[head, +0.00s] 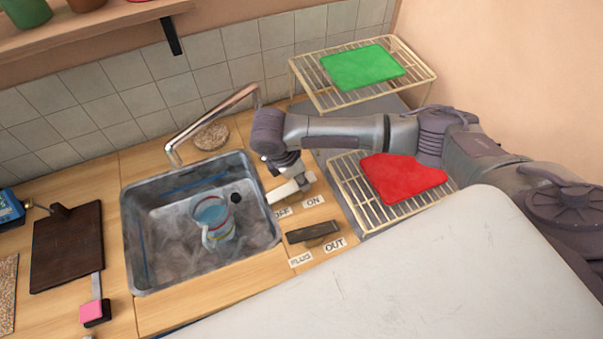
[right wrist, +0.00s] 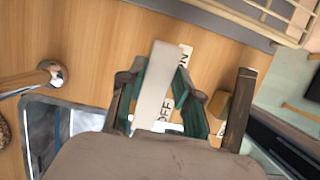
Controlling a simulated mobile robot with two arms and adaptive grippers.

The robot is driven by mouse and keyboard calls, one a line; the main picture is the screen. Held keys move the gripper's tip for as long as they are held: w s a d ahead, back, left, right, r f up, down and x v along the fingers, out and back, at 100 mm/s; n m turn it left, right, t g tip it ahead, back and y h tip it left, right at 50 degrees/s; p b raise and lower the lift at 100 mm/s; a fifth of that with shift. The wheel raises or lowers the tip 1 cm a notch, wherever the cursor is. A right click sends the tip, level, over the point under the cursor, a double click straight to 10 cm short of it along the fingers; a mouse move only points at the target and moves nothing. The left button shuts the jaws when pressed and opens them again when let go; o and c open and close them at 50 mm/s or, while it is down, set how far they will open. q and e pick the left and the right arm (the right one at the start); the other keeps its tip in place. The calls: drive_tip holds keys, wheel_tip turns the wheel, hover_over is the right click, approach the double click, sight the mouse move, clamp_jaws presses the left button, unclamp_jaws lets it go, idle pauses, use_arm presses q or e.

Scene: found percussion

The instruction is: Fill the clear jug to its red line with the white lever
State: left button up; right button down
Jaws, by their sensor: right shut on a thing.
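The clear jug (head: 213,222) stands in the sink, with bluish water showing inside. My left gripper is not in view.
The sink (head: 130,235) holds the jug. A dark plug lever (head: 312,232) lies just in front of the white one. Wire racks with a green board (head: 362,66) and a red board (head: 400,178) stand right. A dark board (head: 67,245) lies left.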

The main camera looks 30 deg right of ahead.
sight(287, 189)
drive_tip(key=c, duration=0.8)
unclamp_jaws()
drive_tip(key=shift+r, duration=0.1)
drive_tip(key=v, duration=1.2)
